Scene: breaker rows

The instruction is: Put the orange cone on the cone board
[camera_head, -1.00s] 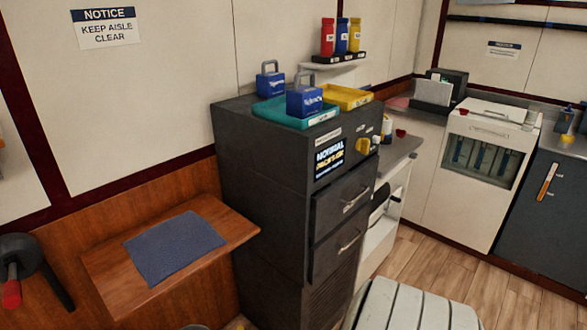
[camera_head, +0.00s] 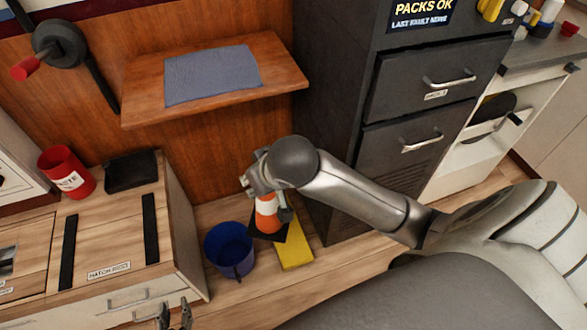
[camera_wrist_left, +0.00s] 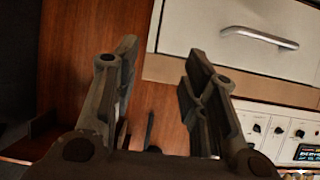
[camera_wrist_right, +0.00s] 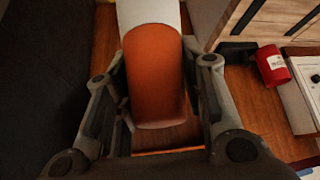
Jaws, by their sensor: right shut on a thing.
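The orange cone (camera_head: 267,217), with a white band and a dark square base, is held by my right gripper (camera_head: 268,206). In the right wrist view the orange and white cone (camera_wrist_right: 155,75) lies between the two fingers. In the head view its base overlaps a yellow flat piece (camera_head: 296,252) at floor level. I cannot tell whether they touch, or whether this piece is the cone board. My left gripper (camera_head: 174,318) is at the bottom edge of the head view. The left wrist view shows its fingers (camera_wrist_left: 155,85) apart and empty.
A blue bucket (camera_head: 229,250) stands just left of the cone. A wooden cabinet (camera_head: 178,215) with a red cup (camera_head: 66,172) is at left. A dark drawer cabinet (camera_head: 345,165) stands behind my right arm. A wall shelf (camera_head: 285,75) with a blue-grey mat (camera_head: 212,74) is above.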

